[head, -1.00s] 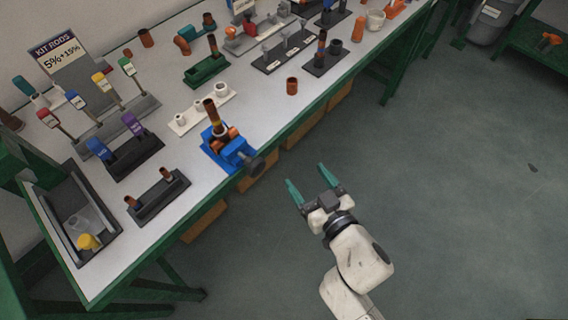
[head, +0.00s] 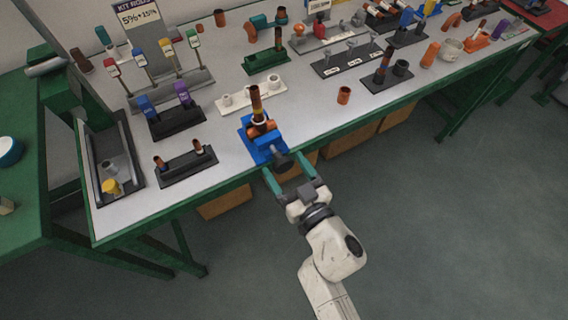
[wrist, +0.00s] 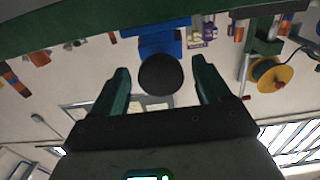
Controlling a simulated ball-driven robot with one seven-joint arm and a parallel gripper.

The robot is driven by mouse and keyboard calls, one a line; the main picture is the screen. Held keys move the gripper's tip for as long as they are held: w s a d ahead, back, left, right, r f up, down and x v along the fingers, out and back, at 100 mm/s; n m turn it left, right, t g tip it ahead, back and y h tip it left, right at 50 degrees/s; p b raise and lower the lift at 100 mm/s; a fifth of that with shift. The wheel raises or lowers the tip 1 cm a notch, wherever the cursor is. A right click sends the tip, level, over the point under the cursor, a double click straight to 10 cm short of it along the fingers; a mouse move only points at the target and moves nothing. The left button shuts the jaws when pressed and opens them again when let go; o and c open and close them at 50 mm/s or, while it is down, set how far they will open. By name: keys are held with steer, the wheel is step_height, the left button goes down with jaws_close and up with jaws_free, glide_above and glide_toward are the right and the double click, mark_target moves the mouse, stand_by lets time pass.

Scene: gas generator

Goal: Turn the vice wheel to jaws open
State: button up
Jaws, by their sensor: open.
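The blue vice (head: 262,138) stands at the front edge of the white bench, with a copper-coloured rod upright in it. Its dark round wheel (head: 283,161) sticks out past the bench edge toward me. In the wrist view the wheel (wrist: 161,74) is a dark disc in front of the blue vice body (wrist: 160,40). My gripper (head: 286,174) is open, its two green fingers pointing at the vice. In the wrist view the fingers (wrist: 161,88) stand on either side of the wheel with gaps, apart from it.
The green bench edge (head: 350,124) runs just beyond my gripper. A black rod holder (head: 187,166) and a white holder (head: 251,97) stand near the vice. A copper cup (head: 344,95) stands to the right. The floor on the right is clear.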

steer(key=shift+w+a, duration=0.45)
steer(key=shift+w, duration=0.15)
steer(key=shift+c, duration=0.2)
steer(key=c, duration=1)
steer(key=shift+o, duration=0.2)
steer(key=shift+n, duration=0.4)
steer(key=n, duration=0.5)
steer(key=shift+n, duration=0.4)
steer(key=n, duration=0.6)
steer(key=shift+d, duration=0.1)
